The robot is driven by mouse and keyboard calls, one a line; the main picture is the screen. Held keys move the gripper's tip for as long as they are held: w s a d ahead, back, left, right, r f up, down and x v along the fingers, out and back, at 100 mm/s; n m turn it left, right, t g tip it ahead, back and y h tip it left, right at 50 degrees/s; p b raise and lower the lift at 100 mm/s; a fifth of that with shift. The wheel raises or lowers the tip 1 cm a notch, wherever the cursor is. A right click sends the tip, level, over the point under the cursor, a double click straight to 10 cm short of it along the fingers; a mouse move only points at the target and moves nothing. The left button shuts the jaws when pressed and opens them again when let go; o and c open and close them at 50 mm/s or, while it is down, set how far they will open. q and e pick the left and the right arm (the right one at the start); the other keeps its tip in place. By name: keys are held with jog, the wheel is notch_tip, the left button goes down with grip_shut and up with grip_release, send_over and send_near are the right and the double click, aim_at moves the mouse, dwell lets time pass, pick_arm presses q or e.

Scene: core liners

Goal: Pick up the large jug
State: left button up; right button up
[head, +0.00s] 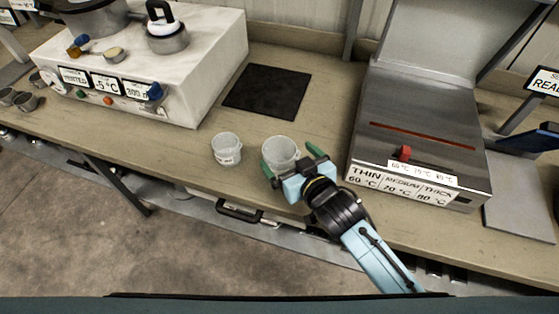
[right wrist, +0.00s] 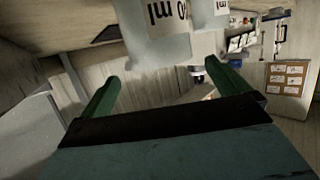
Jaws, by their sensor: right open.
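Two clear plastic jugs stand upright on the wooden bench in the head view. The larger jug (head: 280,151) is on the right, and the smaller jug (head: 227,149) is to its left. My right gripper (head: 289,158) is open and empty at the near side of the large jug. Its green fingers point towards the jug, one near each side; I cannot tell whether either touches. In the right wrist view, the large jug (right wrist: 153,35) appears with "ml" lettering, beyond the open fingers (right wrist: 165,75). The smaller jug (right wrist: 208,14) shows behind it. My left gripper is not in view.
A metal heater box (head: 420,135) with a red slider stands close right of the gripper. A white machine (head: 200,70) with knobs and a kettle-like pot (head: 167,38) is at left. A black mat (head: 267,90) lies behind the jugs. The bench's front edge is near.

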aim_at(272, 142)
jog(key=shift+f+x, duration=0.2)
jog(key=shift+x, duration=2.45)
jog(key=shift+s+a, duration=0.1)
jog(key=c, duration=1.2)
